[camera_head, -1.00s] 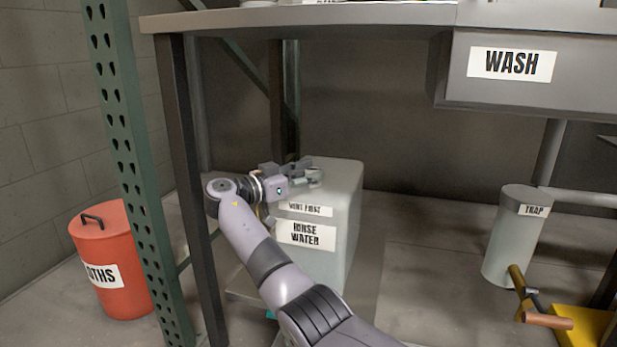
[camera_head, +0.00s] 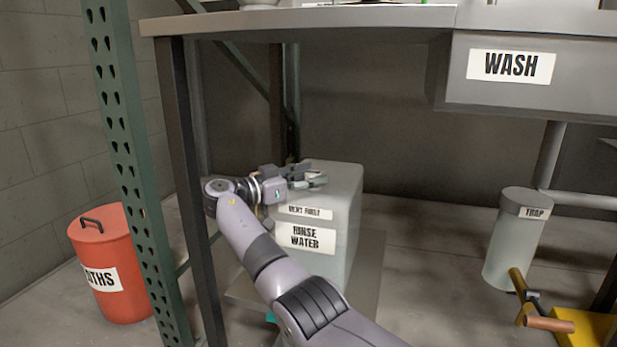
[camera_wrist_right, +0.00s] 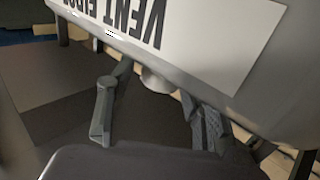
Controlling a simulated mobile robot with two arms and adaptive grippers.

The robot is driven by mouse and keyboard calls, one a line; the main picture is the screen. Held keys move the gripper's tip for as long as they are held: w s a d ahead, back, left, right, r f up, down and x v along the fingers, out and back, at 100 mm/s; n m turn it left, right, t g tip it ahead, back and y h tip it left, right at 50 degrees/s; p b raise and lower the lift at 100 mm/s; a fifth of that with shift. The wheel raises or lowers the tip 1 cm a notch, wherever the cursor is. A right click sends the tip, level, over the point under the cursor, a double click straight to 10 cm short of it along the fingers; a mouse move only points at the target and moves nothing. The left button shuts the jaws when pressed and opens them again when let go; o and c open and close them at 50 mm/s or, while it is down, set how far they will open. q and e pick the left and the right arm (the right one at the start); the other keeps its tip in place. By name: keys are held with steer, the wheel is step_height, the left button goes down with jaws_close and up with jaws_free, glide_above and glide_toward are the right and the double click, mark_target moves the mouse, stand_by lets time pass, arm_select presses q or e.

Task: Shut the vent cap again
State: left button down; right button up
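The pale grey rinse water container (camera_head: 345,205) stands upright under the bench, with its "VENT FIRST" label (camera_head: 305,212) on the front. My right gripper (camera_head: 313,178) is at the container's top front edge. In the right wrist view the right gripper (camera_wrist_right: 150,95) has its two fingers spread apart, with nothing clearly held. A small pale round part (camera_wrist_right: 156,82) shows between and beyond the fingertips, below the label (camera_wrist_right: 185,30); I cannot tell whether it is the vent cap. No cap is plainly visible in the head view. My left gripper is not in view.
A green perforated post (camera_head: 135,170) and a dark bench leg (camera_head: 192,190) stand left of my right arm. The bench top (camera_head: 300,20) hangs above. A red bin (camera_head: 112,260) is at left, a grey trap cylinder (camera_head: 513,240) at right. Floor between container and trap is clear.

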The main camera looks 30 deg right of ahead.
steer(key=shift+o, duration=0.4)
steer(key=shift+a, duration=0.15)
steer(key=a, duration=1.2)
steer(key=shift+s, duration=0.2)
steer(key=shift+s+d+f, duration=0.1)
steer(key=shift+c, duration=0.2)
